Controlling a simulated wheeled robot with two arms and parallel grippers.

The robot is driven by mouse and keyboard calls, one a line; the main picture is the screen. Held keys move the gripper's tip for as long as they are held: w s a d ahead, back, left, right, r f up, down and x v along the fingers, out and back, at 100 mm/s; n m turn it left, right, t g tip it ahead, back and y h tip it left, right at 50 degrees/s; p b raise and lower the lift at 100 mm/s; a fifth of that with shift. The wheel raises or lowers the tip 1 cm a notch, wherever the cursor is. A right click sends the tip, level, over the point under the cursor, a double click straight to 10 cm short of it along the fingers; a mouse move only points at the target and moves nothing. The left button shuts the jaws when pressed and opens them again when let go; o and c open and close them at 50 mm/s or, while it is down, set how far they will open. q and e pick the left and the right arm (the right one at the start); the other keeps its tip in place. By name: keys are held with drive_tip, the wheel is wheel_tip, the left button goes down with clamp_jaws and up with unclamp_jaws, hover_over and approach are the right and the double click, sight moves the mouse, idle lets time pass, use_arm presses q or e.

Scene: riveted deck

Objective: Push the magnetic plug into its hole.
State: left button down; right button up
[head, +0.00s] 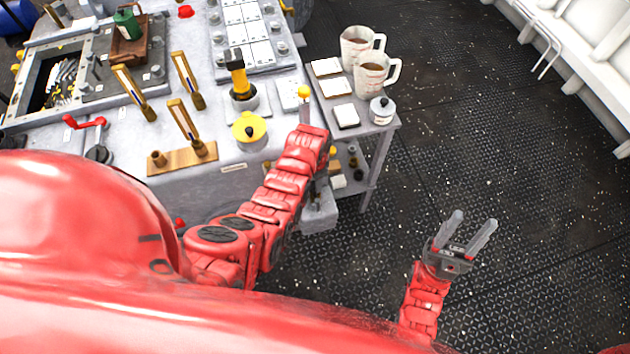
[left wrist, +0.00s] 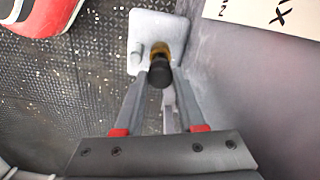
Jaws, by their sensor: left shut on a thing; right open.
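The plug shows in the left wrist view as a black round-ended grip (left wrist: 160,76) between my left fingers. A brass part shows just beyond it, against a pale grey bracket (left wrist: 148,24) with a small peg beside it. The hole's opening is hidden, and I cannot tell how deep the plug sits. My left gripper (left wrist: 164,84) is shut on the plug. In the head view the bracket (head: 319,213) stands at the bench's side, below my left wrist, which hides the fingers. My right gripper (head: 472,220) is open and empty over the deck, away from the bench.
The grey bench (head: 220,185) carries a yellow pot (head: 249,129), a red crank (head: 85,122) and upright brass-framed pieces. A side shelf (head: 382,135) holds two mugs (head: 372,72) and a lidded jar (head: 382,110). The deck around my right gripper is clear.

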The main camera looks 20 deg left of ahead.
use_arm(q)
drive_tip(key=shift+f+b, duration=1.05)
drive_tip(key=shift+f, duration=0.6)
idle(0.5)
drive_tip(key=c, duration=0.5)
unclamp_jaws()
drive_tip(key=shift+o, duration=0.4)
drive_tip(key=shift+f, duration=0.1)
drive_tip(key=shift+s+d, duration=0.1)
drive_tip(key=shift+d, duration=0.05)
